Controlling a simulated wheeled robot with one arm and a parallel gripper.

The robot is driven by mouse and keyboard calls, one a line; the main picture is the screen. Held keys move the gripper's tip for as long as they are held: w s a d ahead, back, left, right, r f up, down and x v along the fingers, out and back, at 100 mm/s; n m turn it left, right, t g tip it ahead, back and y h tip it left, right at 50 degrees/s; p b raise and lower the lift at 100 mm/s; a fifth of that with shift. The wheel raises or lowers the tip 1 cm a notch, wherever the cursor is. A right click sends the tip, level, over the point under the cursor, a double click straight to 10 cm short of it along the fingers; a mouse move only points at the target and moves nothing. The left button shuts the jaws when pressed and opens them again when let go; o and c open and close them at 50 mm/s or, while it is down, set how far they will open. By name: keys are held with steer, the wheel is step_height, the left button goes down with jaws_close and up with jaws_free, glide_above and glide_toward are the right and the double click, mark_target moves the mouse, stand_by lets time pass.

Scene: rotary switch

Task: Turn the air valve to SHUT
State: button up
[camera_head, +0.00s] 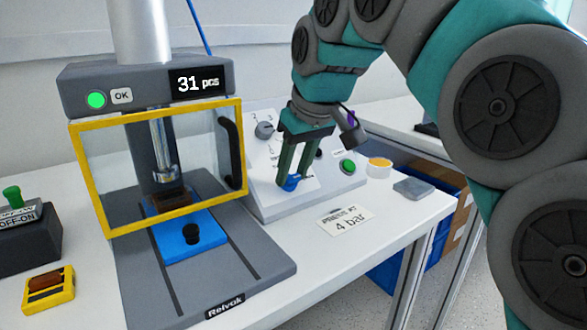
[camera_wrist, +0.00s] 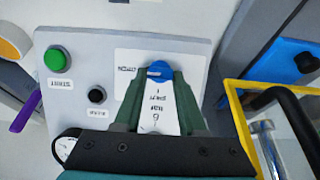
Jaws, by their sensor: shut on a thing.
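A blue knob (camera_head: 291,183), which looks like the air valve, sits low on the sloped face of a light grey control panel (camera_head: 262,208). It also shows in the wrist view (camera_wrist: 159,70) at the fingertips. My gripper (camera_head: 290,182) has reached down to it from above, and its two green fingers (camera_wrist: 158,74) are closed on the knob from both sides. A white label plate lies around and behind the knob.
The press (camera_head: 145,85) with its yellow-framed guard (camera_head: 75,170) stands close left of my gripper. The panel also carries a grey rotary knob (camera_head: 264,130) and a green START button (camera_head: 347,166).

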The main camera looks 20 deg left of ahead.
jaws_close()
